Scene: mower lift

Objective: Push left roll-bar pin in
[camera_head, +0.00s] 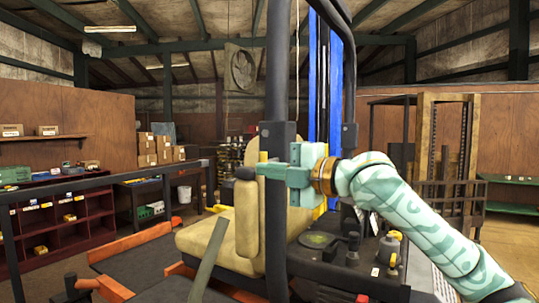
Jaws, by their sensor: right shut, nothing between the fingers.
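The left roll-bar post (278,80) is a dark upright bar in the middle of the head view. My right gripper (272,171) reaches in from the right at mid-height on this post, with its teal fingers across the post's front. The fingers are shut with nothing between them. My left gripper is not in view.
The mower's tan seat (208,243) and its dark control console (340,262) with levers are below my right arm. A blue lift column (322,80) stands behind the post. Shelves with bins (60,222) and stacked boxes (147,148) are at the left.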

